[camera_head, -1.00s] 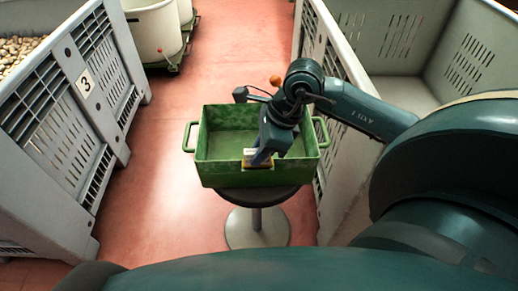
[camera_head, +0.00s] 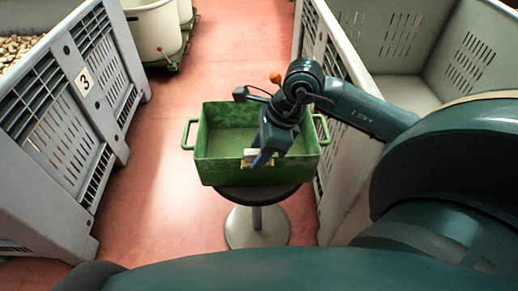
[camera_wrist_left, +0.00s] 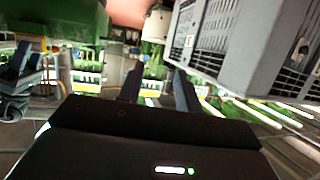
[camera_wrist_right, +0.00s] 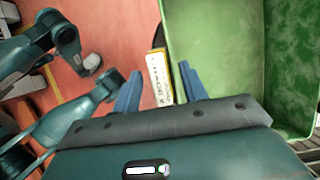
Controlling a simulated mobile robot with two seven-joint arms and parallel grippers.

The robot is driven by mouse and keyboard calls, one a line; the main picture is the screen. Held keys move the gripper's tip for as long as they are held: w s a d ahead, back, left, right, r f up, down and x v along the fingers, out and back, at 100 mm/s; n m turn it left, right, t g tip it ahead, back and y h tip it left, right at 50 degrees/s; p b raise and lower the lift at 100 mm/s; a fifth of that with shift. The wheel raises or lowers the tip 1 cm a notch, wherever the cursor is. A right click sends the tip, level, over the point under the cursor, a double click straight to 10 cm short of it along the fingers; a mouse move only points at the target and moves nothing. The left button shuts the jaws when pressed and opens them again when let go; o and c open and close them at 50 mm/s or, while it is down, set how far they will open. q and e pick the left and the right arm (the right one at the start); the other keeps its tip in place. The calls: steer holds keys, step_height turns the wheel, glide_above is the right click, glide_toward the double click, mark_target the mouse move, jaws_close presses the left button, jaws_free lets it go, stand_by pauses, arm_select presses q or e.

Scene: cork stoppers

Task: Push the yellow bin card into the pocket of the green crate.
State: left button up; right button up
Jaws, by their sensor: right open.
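The green crate (camera_head: 222,172) stands on a round dark stool. The yellow bin card (camera_head: 244,163) with a white part is at the outer face of its near wall. In the right wrist view the card (camera_wrist_right: 159,78) stands between the blue fingertips, with gaps on both sides. My right gripper (camera_head: 258,160) reaches down over the near wall, open around the card, and hides part of it. The pocket cannot be made out, so how deep the card sits is unclear. My left gripper (camera_wrist_left: 160,88) shows only in its own wrist view, open and empty.
A grey slatted bin marked 3 (camera_head: 75,120) stands at the left, and another grey bin (camera_head: 322,45) is close to the crate's right side. White tubs (camera_head: 155,32) stand at the back. The red floor (camera_head: 150,195) left of the stool is clear.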

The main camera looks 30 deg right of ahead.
steer(key=shift+v, duration=0.8)
arm_select(q)
steer(key=shift+w+d+r+m+p, duration=0.1)
steer(key=shift+r+m+p, duration=0.05)
steer(key=shift+r+p, duration=0.4)
steer(key=shift+w+d+r+m+p, duration=0.1)
steer(key=shift+r+m+p, duration=0.05)
steer(key=shift+r+p, duration=0.35)
arm_select(e)
steer(key=v, duration=1.1)
steer(key=shift+r, duration=0.3)
arm_select(q)
steer(key=shift+s+f, duration=0.1)
arm_select(e)
steer(key=shift+d, duration=0.1)
